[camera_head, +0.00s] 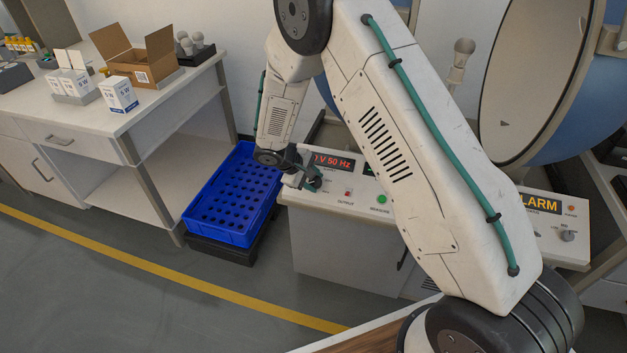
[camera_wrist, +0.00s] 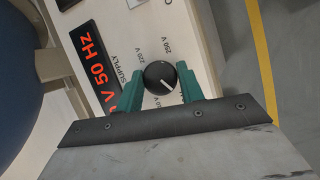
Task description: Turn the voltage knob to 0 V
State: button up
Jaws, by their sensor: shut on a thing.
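The voltage knob (camera_wrist: 158,72) is a round black dial with a white pointer line, on the white panel marked SUPPLY. In the wrist view the pointer slants toward the lower right. The 220 V and 250 V marks show above the knob; the lower marks are partly covered by the fingers. My gripper (camera_wrist: 161,80) is shut on the knob, a green finger on each side. In the head view my gripper (camera_head: 306,178) is at the panel's left end, and the knob is hard to make out. The red display (camera_head: 333,162) reads "V 50 Hz", its leading digits partly hidden.
A red button (camera_head: 348,192) labelled OUTPUT and a green button (camera_head: 381,199) sit right of my gripper. A blue perforated crate (camera_head: 217,232) stands left of the console. An ALARM display (camera_head: 541,203) is at the right. A bench with boxes stands at the left.

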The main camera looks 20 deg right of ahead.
jog(key=o, duration=1)
jog(key=shift+r, duration=0.1)
jog(key=v, duration=0.7)
jog(key=shift+a+r, duration=0.25)
jog(key=shift+a, duration=0.05)
jog(key=s+d+r+m+y, duration=0.2)
jog(key=s+r, duration=0.7)
jog(key=s, duration=0.3)
jog(key=s+d+r+m+y, duration=0.2)
jog(key=s+d+r+m, duration=0.1)
jog(key=s+r, duration=0.7)
jog(key=s+d+r+m+y, duration=0.2)
jog(key=s+r, duration=0.8)
jog(key=s, duration=0.5)
jog(key=shift+s+d+r+m+t+y, duration=0.3)
jog(key=shift+s+d+m+y, duration=0.1)
jog(key=shift+d+y, duration=0.1)
